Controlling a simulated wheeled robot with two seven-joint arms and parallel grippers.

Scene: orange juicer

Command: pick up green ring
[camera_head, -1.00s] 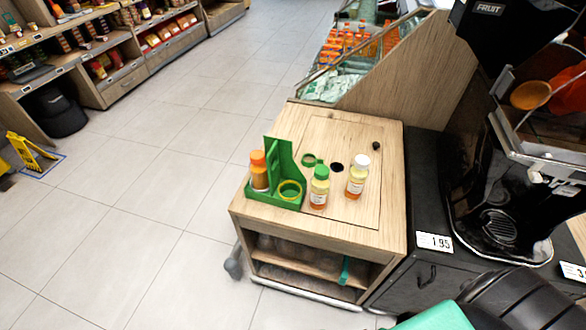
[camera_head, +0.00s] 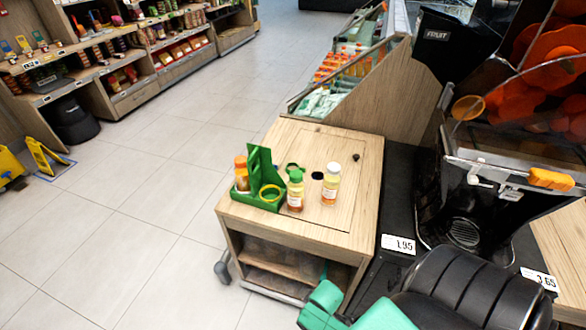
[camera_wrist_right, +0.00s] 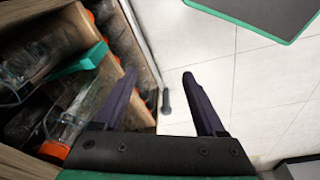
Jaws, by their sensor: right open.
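A white-capped bottle (camera_head: 331,184) stands to the right of the green-capped one. My right gripper (camera_wrist_right: 158,78) is open and empty in the right wrist view, beside the cart's lower shelf and above the floor. Neither ring shows in that view. My left gripper is not in view.
The cart's lower shelf holds clear bottles with orange caps (camera_wrist_right: 52,152) and a teal strip (camera_wrist_right: 80,62). A black juicer (camera_head: 470,215) stands right of the cart. A sloped wooden display (camera_head: 385,90) is behind it.

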